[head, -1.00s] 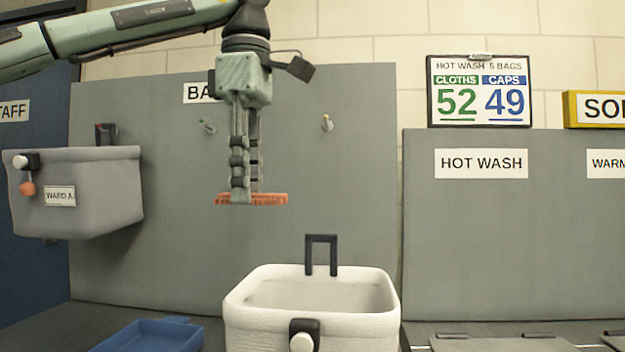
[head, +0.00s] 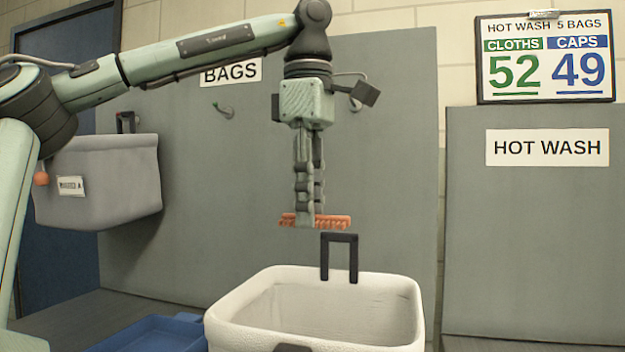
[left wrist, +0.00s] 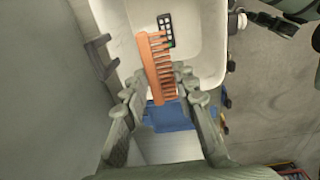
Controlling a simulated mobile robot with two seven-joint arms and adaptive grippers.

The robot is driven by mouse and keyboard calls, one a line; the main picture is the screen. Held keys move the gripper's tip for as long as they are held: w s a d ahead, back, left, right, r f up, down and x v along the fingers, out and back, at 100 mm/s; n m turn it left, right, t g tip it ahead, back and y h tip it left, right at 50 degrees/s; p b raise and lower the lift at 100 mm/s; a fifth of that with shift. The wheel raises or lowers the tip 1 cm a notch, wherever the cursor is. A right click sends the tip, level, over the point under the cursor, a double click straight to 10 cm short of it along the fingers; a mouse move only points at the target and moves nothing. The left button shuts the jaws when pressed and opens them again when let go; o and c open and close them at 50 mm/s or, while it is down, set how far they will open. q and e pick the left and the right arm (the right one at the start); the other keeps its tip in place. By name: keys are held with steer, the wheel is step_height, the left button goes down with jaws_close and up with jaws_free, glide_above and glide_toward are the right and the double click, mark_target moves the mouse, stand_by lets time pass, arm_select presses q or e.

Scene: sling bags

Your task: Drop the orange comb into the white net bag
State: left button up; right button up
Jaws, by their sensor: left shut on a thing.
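The orange comb (head: 335,222) is held level in the tips of my left gripper (head: 309,217), which is shut on it and points down. The comb hangs in the air above the white net bag (head: 245,335), apart from it, and looks close to the bag's black handle (head: 340,258) in the head view. The bag's mouth is open upward, and its lower part is cut off by the frame. In the left wrist view the comb (left wrist: 158,68) shows across the fingertips with the white bag (left wrist: 115,25) behind it. My right gripper is not in view.
A blue tray (head: 155,335) lies left of the white bag. A grey bin-like bag (head: 105,185) hangs at the left. A grey panel with a BAGS sign (head: 230,73) and hooks stands behind. Another panel bears a HOT WASH sign (head: 547,148).

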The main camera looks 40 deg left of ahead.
arm_select(q)
steer(key=shift+f, duration=0.85)
steer(key=o, duration=0.9)
steer(key=shift+r, duration=0.15)
steer(key=r, duration=1.1)
steer(key=shift+s+d+r, duration=0.15)
steer(key=shift+s+r, duration=0.1)
steer(key=shift+r, duration=0.05)
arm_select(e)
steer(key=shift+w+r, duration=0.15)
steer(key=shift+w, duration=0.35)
